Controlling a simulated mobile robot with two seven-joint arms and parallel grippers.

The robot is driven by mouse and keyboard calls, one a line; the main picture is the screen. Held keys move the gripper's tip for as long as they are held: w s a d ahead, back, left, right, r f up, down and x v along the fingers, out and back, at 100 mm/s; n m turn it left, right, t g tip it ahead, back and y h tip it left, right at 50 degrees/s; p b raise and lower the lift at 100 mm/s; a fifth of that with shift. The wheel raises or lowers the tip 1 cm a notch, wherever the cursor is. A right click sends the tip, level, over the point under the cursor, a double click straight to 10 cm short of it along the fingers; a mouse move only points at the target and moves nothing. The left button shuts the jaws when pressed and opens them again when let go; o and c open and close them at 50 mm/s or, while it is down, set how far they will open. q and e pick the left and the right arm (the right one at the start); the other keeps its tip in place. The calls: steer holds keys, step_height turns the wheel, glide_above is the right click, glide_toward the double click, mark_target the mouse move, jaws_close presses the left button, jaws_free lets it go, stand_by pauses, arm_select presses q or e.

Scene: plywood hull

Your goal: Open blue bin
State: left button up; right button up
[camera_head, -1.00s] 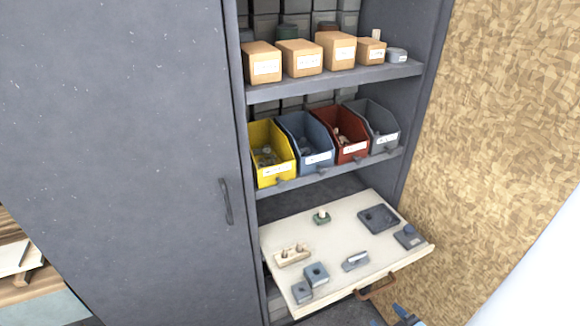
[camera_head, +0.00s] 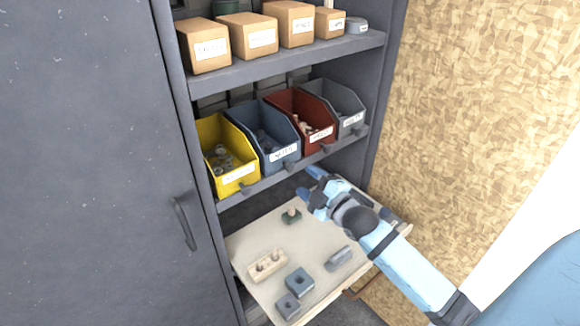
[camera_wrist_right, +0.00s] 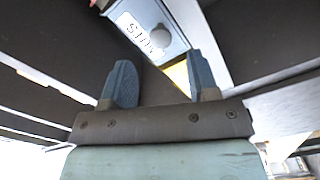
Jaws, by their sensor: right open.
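The blue bin (camera_head: 283,155) sits on the middle shelf between the yellow and red bins, with small parts inside and a label and a small knob on its front. In the right wrist view the blue bin's front (camera_wrist_right: 150,22) shows label and knob just beyond the fingertips. My right gripper (camera_head: 309,182) is open and empty, below and to the right of the blue bin's front, over the pull-out board. In the wrist view its two blue fingers (camera_wrist_right: 162,82) are apart, with the bin's knob ahead between them. My left gripper is not in view.
The yellow bin (camera_head: 227,160), red bin (camera_head: 305,118) and grey bin (camera_head: 340,108) share the shelf (camera_head: 262,187). Cardboard boxes (camera_head: 255,37) stand above. The pulled-out board (camera_head: 245,245) with several small parts lies below. A closed cabinet door (camera_head: 90,150) is at left.

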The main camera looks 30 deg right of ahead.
mark_target(293, 170)
steer(key=w, duration=0.7)
steer(key=shift+a, duration=0.3)
steer(key=shift+s+p, duration=0.1)
steer(key=shift+p, duration=0.2)
jaws_close()
